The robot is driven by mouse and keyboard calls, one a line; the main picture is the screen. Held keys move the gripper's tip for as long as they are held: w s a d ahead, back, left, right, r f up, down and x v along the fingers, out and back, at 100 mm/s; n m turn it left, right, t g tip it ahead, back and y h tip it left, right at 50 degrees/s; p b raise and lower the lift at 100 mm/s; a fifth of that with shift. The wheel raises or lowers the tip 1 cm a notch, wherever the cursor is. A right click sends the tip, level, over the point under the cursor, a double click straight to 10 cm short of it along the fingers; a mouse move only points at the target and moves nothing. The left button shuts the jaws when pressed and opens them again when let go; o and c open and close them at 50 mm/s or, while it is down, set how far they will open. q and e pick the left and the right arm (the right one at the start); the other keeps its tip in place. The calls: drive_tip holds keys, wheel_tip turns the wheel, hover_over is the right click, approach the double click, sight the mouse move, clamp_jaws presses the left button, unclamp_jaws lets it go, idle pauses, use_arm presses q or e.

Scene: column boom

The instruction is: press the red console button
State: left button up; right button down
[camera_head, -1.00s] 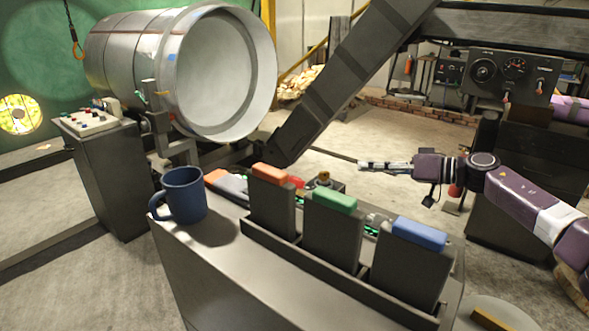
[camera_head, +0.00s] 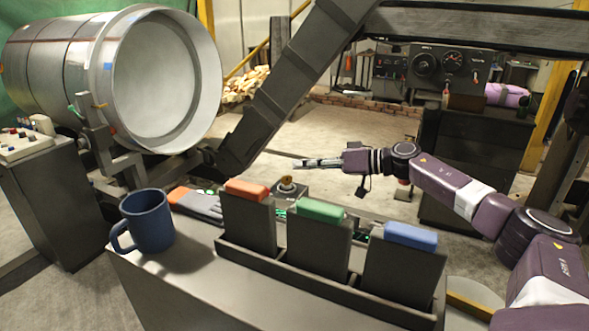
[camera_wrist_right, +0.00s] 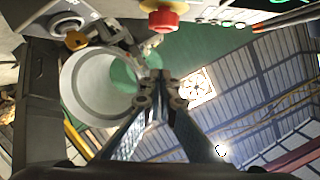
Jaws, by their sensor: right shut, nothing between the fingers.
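The red button (camera_wrist_right: 163,20), a mushroom cap on a yellow base, shows at the top middle of the right wrist view. In the head view I cannot make it out; the upright block with the orange top seems to hide it. My right gripper (camera_head: 318,163) is shut and empty, pointing left above the far side of the console. In the wrist view its fingertips (camera_wrist_right: 159,88) are together, below the button in the picture and apart from it. My left gripper is not in view.
A blue mug (camera_head: 151,221) stands on the grey console (camera_head: 190,262). Upright blocks with orange (camera_head: 247,190), green (camera_head: 320,210) and blue (camera_head: 411,235) tops stand in a rack. A conveyor boom (camera_head: 300,75) rises beyond.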

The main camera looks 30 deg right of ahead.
drive_tip(key=w+a+f, duration=0.1)
drive_tip(key=w+a, duration=0.1)
drive_tip(key=w+a+f+p, duration=0.1)
drive_tip(key=a, duration=0.1)
drive_tip(key=w+a+f+p, duration=0.1)
drive_tip(key=w+a+f, duration=0.1)
drive_tip(key=shift+w+a, duration=0.15)
drive_tip(key=shift+w, duration=0.2)
drive_tip(key=shift+s+a+f, duration=0.1)
drive_tip(key=shift+s+f, duration=0.2)
drive_tip(key=shift+f, duration=0.05)
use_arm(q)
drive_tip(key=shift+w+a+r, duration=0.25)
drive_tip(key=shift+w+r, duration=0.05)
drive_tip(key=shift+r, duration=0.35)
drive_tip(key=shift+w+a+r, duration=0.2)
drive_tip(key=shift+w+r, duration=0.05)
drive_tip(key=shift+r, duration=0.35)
use_arm(e)
drive_tip(key=shift+a+f, duration=0.1)
drive_tip(key=shift+f, duration=0.05)
drive_tip(key=shift+w, duration=0.1)
